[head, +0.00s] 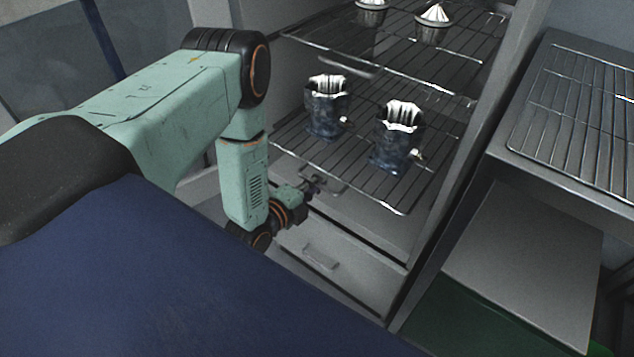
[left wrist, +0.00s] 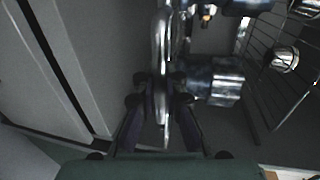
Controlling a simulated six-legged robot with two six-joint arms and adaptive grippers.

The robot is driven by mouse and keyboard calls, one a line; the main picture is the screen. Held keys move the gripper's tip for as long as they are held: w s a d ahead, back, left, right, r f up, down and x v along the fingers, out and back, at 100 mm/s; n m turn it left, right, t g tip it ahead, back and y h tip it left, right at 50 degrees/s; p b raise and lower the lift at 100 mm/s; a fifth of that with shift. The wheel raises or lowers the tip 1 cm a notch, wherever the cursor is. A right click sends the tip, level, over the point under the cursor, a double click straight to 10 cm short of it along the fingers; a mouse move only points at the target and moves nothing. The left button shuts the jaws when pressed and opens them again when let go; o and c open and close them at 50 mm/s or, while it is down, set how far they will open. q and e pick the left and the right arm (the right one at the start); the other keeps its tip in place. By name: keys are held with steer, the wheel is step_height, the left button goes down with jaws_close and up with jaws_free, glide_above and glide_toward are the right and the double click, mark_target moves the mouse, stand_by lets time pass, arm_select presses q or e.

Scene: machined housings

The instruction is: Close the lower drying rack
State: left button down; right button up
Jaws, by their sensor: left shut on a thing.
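The lower drying rack (head: 402,192) is a wire shelf in the grey cabinet. Two dark blue machined housings with bright ribbed tops stand on it, one at the left (head: 326,112) and one at the right (head: 396,140). My left gripper (head: 314,186) is at the rack's front, low and left of the housings. In the left wrist view its fingers (left wrist: 160,98) are shut on a shiny metal bar (left wrist: 161,45), which looks like the rack's handle. In the head view the gripped part is small and partly hidden. My right gripper is not in view.
An upper wire rack (head: 392,52) holds two smaller metal parts (head: 432,24). A closed-looking drawer (head: 340,270) with a handle sits below the lower rack. A grey unit with another wire rack (head: 575,125) stands at the right.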

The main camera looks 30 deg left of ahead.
mark_target(334, 166)
arm_select(q)
steer(key=shift+w, duration=0.1)
steer(key=x, duration=0.2)
steer(key=r+b+x, duration=0.1)
steer(key=x, duration=0.5)
steer(key=shift+w+d+r+b, duration=0.15)
steer(key=shift+w+r+b, duration=0.05)
steer(key=shift+w+b, duration=0.15)
steer(key=shift+r, duration=0.15)
steer(key=c, duration=1.4)
jaws_free()
steer(key=shift+c, duration=0.2)
steer(key=shift+s, duration=0.1)
steer(key=v, duration=1.1)
steer(key=shift+s, duration=0.4)
steer(key=shift+r, duration=0.1)
